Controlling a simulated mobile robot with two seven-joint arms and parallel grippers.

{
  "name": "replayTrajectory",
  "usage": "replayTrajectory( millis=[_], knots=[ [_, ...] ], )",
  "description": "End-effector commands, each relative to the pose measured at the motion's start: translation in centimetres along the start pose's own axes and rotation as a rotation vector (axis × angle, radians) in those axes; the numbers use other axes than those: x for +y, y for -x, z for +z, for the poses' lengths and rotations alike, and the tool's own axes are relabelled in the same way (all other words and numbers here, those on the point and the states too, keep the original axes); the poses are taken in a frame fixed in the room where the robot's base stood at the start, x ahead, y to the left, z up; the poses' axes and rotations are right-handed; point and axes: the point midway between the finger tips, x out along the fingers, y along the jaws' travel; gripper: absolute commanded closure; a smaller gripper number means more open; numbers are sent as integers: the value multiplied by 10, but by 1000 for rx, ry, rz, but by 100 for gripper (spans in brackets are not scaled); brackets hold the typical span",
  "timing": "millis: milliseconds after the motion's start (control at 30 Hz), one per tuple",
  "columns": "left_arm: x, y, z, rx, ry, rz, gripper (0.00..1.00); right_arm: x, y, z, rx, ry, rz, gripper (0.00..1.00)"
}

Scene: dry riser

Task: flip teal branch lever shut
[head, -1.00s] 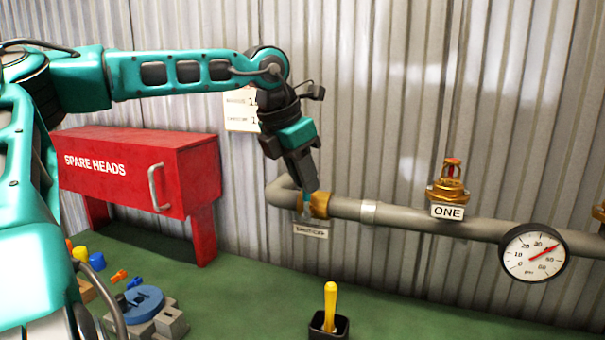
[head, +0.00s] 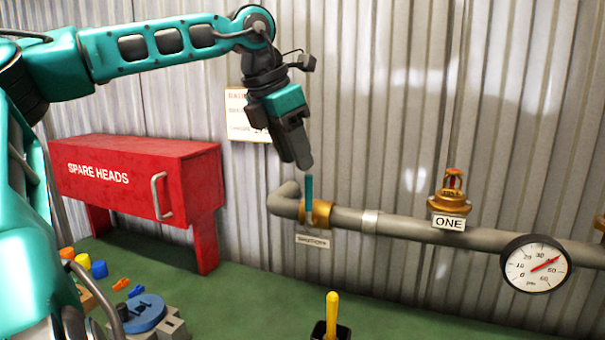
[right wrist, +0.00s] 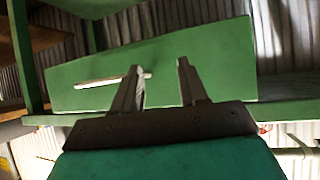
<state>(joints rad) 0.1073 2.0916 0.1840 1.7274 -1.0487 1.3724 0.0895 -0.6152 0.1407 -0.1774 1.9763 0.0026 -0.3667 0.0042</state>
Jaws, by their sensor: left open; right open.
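The teal lever (head: 309,193) stands upright on the brass valve (head: 318,213) near the left end of the grey pipe (head: 400,226). It sticks up across the line of the pipe. A small label hangs below the valve. My left gripper (head: 304,165) is open and points down just above the lever's top, with a small gap between them. Its fingers overlap from this angle. My right gripper (right wrist: 160,85) is open and empty in the right wrist view, in front of a green panel with a pale bar handle. The lever does not show there.
A sprinkler head marked ONE (head: 452,195) and a pressure gauge (head: 536,262) sit on the pipe to the right. A red SPARE HEADS cabinet (head: 130,175) stands left. A yellow-handled tool (head: 331,310) stands in a black holder in front. Corrugated wall is close behind the pipe.

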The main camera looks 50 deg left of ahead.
Motion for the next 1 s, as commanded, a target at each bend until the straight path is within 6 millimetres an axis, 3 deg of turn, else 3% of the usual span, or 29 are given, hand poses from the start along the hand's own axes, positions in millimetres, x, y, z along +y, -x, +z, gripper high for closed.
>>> replayTrajectory(
  millis=[100,300,1000],
  knots=[
    [0,28,1,-4,1,2,59,2,2,-2,0,2,4,57],
    [0,52,0,-1,0,0,59,5,3,1,-9,4,11,57],
    [0,58,0,1,0,-1,59,5,4,4,-14,7,9,57]
  ],
)
